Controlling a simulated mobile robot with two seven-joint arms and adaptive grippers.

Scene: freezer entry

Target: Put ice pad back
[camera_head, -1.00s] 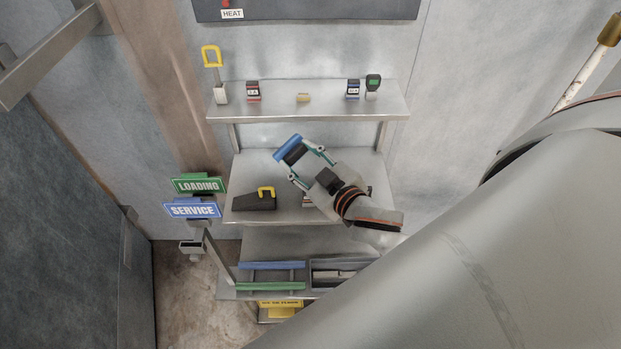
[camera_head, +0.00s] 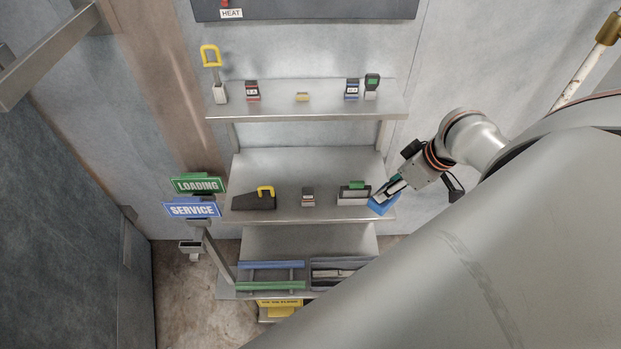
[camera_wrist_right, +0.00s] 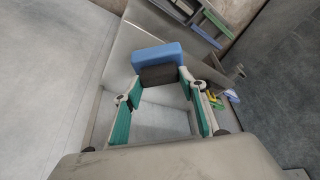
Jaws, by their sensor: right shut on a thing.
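The ice pad (camera_head: 380,206) is a blue block with a dark grip part. My right gripper (camera_head: 390,191) is shut on it, by the right end of the middle shelf (camera_head: 335,170). In the right wrist view, the ice pad (camera_wrist_right: 157,56) sits beyond the fingertips, with its dark part between the teal-lined fingers of the gripper (camera_wrist_right: 160,82). I cannot tell whether the pad touches the shelf. My left gripper is not in view.
The middle shelf holds a dark wedge with a yellow handle (camera_head: 258,199), a small labelled block (camera_head: 308,197) and a green-topped device (camera_head: 354,193). Blue and green rails (camera_head: 271,286) and a grey tray (camera_head: 343,262) are on the lower shelf. The middle shelf's back is clear.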

